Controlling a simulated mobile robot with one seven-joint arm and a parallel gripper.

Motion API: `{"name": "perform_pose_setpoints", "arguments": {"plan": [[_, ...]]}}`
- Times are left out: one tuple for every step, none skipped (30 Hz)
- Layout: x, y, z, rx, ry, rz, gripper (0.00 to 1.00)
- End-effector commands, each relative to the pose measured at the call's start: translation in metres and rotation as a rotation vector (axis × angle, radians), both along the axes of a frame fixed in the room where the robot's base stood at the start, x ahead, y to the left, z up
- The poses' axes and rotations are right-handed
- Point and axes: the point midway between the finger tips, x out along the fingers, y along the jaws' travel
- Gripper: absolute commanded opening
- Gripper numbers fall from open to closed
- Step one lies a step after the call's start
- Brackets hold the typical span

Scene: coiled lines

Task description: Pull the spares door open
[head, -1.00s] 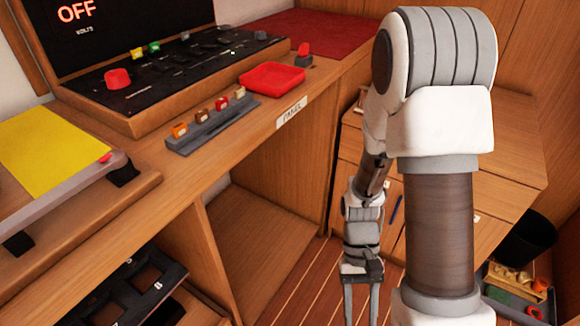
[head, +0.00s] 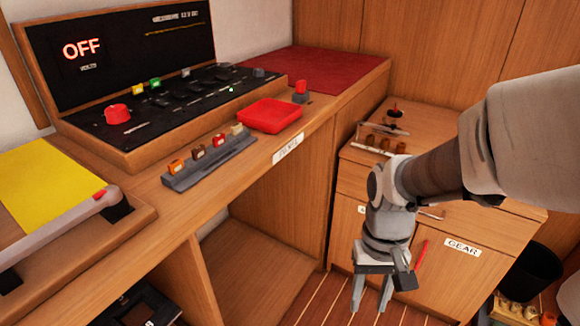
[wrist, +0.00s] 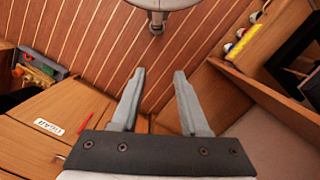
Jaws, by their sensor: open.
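A wooden cabinet (head: 480,215) stands at the back right with door fronts below its top. The right door (head: 455,280) carries a GEAR label (head: 462,246) and an upright red handle (head: 421,255). The left door (head: 346,240) has a white label (head: 361,210) mostly hidden by my arm, so I cannot read it as spares; its handle is hidden too. My gripper (head: 370,304) is open and empty, pointing down in front of the cabinet. In the wrist view my gripper (wrist: 154,75) has spread fingers over the floor, with the GEAR label (wrist: 49,126) at the left.
A long desk (head: 240,170) at the left holds a control panel showing OFF, a red tray (head: 270,115) and a strip of small blocks. A rack (head: 378,143) stands on the cabinet. A black bin (head: 528,270) and a crate of parts are at the lower right. Striped floor lies below.

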Motion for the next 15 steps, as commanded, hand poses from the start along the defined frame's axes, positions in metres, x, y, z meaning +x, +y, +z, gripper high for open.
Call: {"name": "perform_pose_setpoints", "arguments": {"plan": [[0.002, 0.0, 0.014, 0.002, -0.057, 0.002, 0.45], [0.002, 0.0, 0.021, 0.001, -0.086, 0.003, 0.45], [0.003, 0.0, 0.03, 0.001, -0.124, 0.005, 0.45], [0.003, 0.0, 0.037, 0.002, -0.153, 0.007, 0.45], [0.002, -0.001, 0.044, 0.001, -0.181, 0.007, 0.45], [0.002, -0.001, 0.052, 0.001, -0.219, 0.009, 0.45], [0.001, -0.001, 0.059, 0.001, -0.248, 0.01, 0.45], [0.001, -0.001, 0.066, -0.001, -0.277, 0.011, 0.45], [0.0, -0.001, 0.075, -0.002, -0.316, 0.012, 0.45], [-0.002, -0.002, 0.081, -0.004, -0.344, 0.014, 0.45], [-0.003, -0.002, 0.087, -0.004, -0.372, 0.014, 0.45], [-0.005, -0.002, 0.095, -0.006, -0.407, 0.016, 0.45], [-0.006, -0.002, 0.1, -0.008, -0.433, 0.018, 0.45], [-0.008, -0.002, 0.106, -0.01, -0.458, 0.019, 0.45], [-0.01, -0.002, 0.112, -0.012, -0.489, 0.02, 0.45]]}}
